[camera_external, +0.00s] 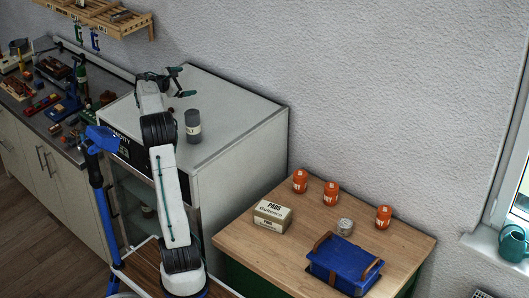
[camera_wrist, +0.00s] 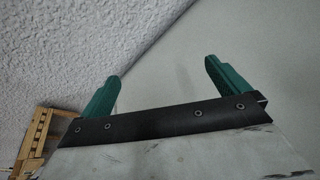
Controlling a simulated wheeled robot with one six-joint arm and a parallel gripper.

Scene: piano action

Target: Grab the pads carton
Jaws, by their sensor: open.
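The pads carton (camera_external: 272,216) is a small cream box with dark "PADS" lettering. It stands on the left part of the wooden tabletop (camera_external: 245,243) in the external view. My gripper (camera_external: 184,81) has green fingers and is up over the white cabinet's top, well to the upper left of the carton. In the wrist view my gripper (camera_wrist: 160,85) shows its two fingers wide apart with nothing between them. The carton is not in the wrist view.
A grey cylinder (camera_external: 193,126) stands on the white cabinet (camera_external: 235,105). On the wooden table, several orange jars (camera_external: 300,181), a small clear jar (camera_external: 345,227) and a blue case (camera_external: 343,262) stand right of the carton. The tabletop in front of the carton is clear.

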